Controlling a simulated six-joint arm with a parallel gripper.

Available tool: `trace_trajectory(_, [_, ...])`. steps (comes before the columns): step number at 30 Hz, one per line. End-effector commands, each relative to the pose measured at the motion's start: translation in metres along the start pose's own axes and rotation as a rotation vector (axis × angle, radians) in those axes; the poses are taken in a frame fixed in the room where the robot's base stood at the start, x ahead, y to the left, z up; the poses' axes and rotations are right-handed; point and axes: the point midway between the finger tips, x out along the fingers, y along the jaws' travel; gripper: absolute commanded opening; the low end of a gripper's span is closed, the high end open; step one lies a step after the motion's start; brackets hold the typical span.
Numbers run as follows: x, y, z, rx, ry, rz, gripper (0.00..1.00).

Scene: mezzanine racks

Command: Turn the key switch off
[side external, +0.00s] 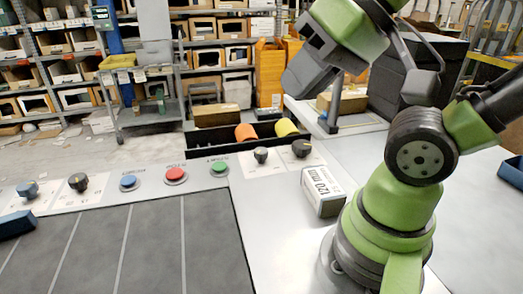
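A row of controls runs along the grey metal panel. At the far left is a blue-grey turning piece (27,189), and to its right is a black knob (78,182). Two more dark knobs stand at the right end, a smaller one (261,155) and a larger one (301,148) with a yellowish mark. I cannot tell for sure which of these is the key switch, and their labels are too small to read. My gripper (303,82) is dark grey and hangs high above the right end of the panel, apart from every control. Its finger opening cannot be made out.
Blue (128,181), red (175,174) and green (219,168) buttons sit between the knobs. A white "120 mm" box (322,192) stands near my base. A black tray (210,139) with orange and yellow rolls lies behind. A dark striped surface (130,250) fills the front left.

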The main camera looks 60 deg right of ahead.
Motion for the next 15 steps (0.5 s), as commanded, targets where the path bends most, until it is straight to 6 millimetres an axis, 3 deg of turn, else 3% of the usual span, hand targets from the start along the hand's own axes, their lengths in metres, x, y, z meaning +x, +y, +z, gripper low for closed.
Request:
trace_trajectory(1, [0.0, 0.0, -0.002, 0.01, -0.002, 0.005, 0.25])
trace_trajectory(6, [0.009, 0.001, -0.03, 0.138, -0.038, 0.067, 0.64])
trace_trajectory(7, [0.012, 0.002, -0.039, 0.177, -0.048, 0.086, 0.67])
trace_trajectory(11, [0.033, 0.013, -0.079, 0.375, -0.086, 0.178, 0.67])
trace_trajectory(15, [0.064, 0.037, -0.117, 0.591, -0.118, 0.281, 0.67])
